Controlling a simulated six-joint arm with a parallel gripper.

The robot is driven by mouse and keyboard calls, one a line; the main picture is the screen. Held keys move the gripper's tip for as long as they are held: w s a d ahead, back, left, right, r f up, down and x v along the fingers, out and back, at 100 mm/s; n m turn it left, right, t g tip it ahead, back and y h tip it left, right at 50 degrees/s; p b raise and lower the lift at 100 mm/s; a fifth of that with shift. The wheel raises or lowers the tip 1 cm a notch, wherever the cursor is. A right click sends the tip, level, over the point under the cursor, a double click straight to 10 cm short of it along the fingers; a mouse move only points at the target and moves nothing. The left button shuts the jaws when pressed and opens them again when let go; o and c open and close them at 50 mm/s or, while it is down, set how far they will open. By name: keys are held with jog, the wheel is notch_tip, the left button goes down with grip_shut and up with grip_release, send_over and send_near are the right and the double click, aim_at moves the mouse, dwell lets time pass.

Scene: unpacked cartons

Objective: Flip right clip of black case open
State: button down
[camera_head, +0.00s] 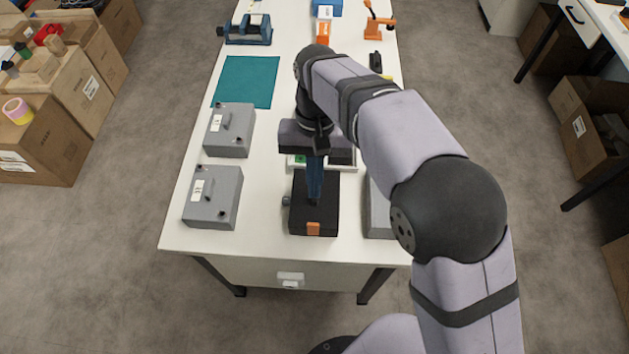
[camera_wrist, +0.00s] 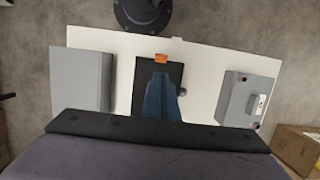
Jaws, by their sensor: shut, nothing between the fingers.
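The black case (camera_head: 328,215) lies shut near the front edge of the white table. It also shows in the wrist view (camera_wrist: 143,82). One orange clip (camera_head: 313,229) shows on its front side, also at its upper edge in the wrist view (camera_wrist: 161,58). I can make out no second clip. A small dark knob (camera_head: 286,201) sticks out at the case's left side. My gripper (camera_head: 315,203) points down over the case with its blue fingers shut and empty, behind the clip. I cannot tell whether the fingertips touch the lid. The fingers hide part of the lid.
Two grey cases (camera_head: 212,212) (camera_head: 238,118) stand on the left. A plain grey box (camera_head: 378,217) stands close on the right, partly behind my arm. A tray (camera_head: 349,168) lies behind the black case. A teal mat (camera_head: 245,80) lies farther back. Bare table separates the black and left cases.

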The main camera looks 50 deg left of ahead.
aim_at(313, 229)
jog(key=shift+p+x, duration=0.8)
jog(key=shift+x, duration=3.15)
jog(key=shift+s+d+r+t+y+b, duration=0.15)
jog(key=shift+s+d+t+y+b, duration=0.1)
jog(key=shift+t+y+b, duration=0.15)
jog(key=shift+s+d+t+y+b, duration=0.25)
jog(key=shift+s+t+y+b, duration=0.05)
jog(key=shift+b, duration=0.2)
jog(key=shift+s+d+t+y+b, duration=0.8)
jog(key=shift+t+y+b, duration=0.1)
jog(key=shift+b, duration=0.3)
jog(key=shift+s+d, duration=0.45)
jog(key=shift+d, duration=0.05)
jog(key=shift+s, duration=0.1)
jog(key=shift+s+d+r, duration=0.15)
jog(key=shift+s+d, duration=0.3)
jog(key=shift+d, duration=0.1)
